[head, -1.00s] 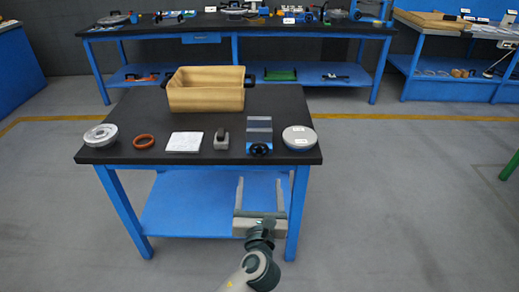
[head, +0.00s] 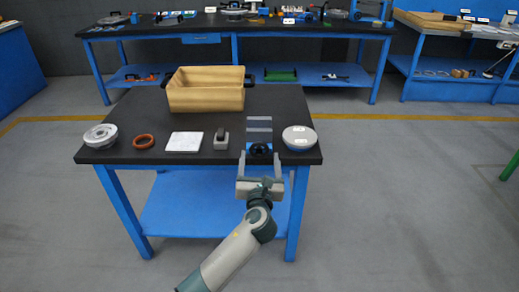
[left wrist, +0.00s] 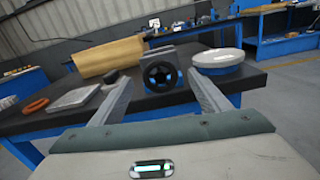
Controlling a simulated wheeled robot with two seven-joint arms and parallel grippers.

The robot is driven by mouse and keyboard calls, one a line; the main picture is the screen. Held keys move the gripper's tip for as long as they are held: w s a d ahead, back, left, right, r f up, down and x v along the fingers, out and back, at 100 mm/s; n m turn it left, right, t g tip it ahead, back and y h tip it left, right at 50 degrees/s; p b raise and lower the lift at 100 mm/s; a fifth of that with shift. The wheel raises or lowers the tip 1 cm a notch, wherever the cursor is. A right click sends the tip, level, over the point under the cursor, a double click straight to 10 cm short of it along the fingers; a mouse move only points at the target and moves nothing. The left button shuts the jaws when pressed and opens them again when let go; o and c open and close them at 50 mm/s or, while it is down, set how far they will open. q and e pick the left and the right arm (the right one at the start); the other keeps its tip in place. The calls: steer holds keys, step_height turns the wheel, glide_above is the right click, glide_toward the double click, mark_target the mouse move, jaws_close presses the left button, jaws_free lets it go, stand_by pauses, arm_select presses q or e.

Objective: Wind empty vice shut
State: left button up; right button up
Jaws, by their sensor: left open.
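The vice (head: 259,128) stands near the front edge of the black table, with grey jaws on top and a blue body. Its black handwheel (head: 260,150) faces me and also shows in the left wrist view (left wrist: 160,74). My left gripper (head: 260,160) is open, its two fingers pointing at the vice with the handwheel between them in the picture. In the left wrist view the fingers (left wrist: 160,95) stand wide apart on either side of the handwheel. I cannot tell whether they touch it. My right gripper is not in view.
A round grey-lidded part (head: 299,137) sits close right of the vice, and a small grey block (head: 221,139) close left. Farther left are a white tile (head: 184,142), an orange ring (head: 144,142) and a flanged metal part (head: 101,136). A tan bin (head: 206,97) stands behind.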

mark_target(260, 150)
arm_select(q)
steer(key=shift+w, duration=2.9)
steer(key=c, duration=1.1)
